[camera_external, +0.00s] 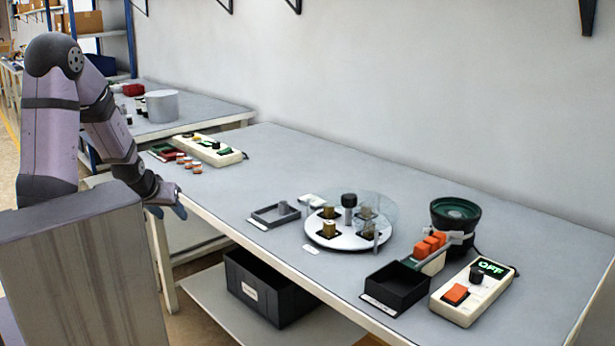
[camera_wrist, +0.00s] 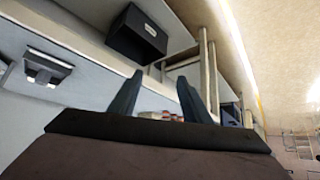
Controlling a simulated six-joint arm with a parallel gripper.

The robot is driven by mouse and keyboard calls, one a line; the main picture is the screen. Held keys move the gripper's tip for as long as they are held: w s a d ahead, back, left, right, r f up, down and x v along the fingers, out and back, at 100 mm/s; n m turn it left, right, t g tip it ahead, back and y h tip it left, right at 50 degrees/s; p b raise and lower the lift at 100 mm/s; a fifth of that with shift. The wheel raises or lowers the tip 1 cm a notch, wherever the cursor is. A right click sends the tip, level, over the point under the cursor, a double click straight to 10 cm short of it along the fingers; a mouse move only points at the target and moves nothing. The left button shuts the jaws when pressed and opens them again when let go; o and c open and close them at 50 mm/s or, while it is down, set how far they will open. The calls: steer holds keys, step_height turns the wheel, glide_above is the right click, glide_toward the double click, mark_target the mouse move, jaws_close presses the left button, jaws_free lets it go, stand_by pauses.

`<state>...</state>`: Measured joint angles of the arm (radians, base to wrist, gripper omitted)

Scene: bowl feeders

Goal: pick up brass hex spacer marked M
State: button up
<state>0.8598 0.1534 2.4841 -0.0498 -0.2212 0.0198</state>
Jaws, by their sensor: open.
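Brass hex spacers (camera_external: 329,230) stand on dark square seats on a white round plate (camera_external: 322,240) in the middle of the bench in the external view. Another brass piece (camera_external: 366,213) is on the plate's far side, behind a clear cover (camera_external: 378,205). The marks on them are too small to read, so I cannot tell which bears the M. My gripper (camera_external: 172,206) is at the bench's left end, far from the plate. In the wrist view it (camera_wrist: 160,76) is open, with nothing between its fingers.
A grey tray (camera_external: 262,222) with a small grey block lies left of the plate. A black box (camera_external: 385,297), a dark bowl feeder (camera_external: 456,220) and an OFF control box (camera_external: 462,312) stand to the right. A black bin (camera_external: 245,283) is below.

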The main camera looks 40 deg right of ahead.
mark_target(327, 223)
steer(key=s+d+m+h+b, duration=0.1)
steer(key=s+d+h, duration=0.1)
steer(key=s+d, duration=0.3)
steer(key=s+d+f+m+g+h+b, duration=0.1)
steer(key=s+d+m+h+b, duration=0.1)
steer(key=s+d, duration=0.3)
steer(key=s+d+m+h+b, duration=0.1)
steer(key=s+d+m+h, duration=0.1)
steer(key=s+d, duration=0.3)
steer(key=shift+s+d+f+g, duration=0.1)
steer(key=shift+d+f+g, duration=0.2)
steer(key=shift+d, duration=0.2)
steer(key=s+d+m+g+h+b, duration=0.1)
steer(key=s, duration=0.4)
steer(key=s+d+r+m+g+h+b, duration=0.1)
steer(key=s+d, duration=0.1)
steer(key=s, duration=0.3)
steer(key=s+d+m+g+h+b, duration=0.1)
steer(key=s+h, duration=0.1)
steer(key=s, duration=0.3)
steer(key=shift+s+d+r+m+g, duration=0.15)
steer(key=shift+s+r+m+g, duration=0.15)
steer(key=shift+s+g, duration=0.1)
steer(key=shift+d+f, duration=0.1)
steer(key=shift+d, duration=0.95)
steer(key=shift+d+p, duration=0.5)
steer(key=shift+d, duration=1.3)
steer(key=shift+d+f, duration=0.1)
steer(key=shift+d, duration=0.7)
steer(key=shift+c, duration=0.4)
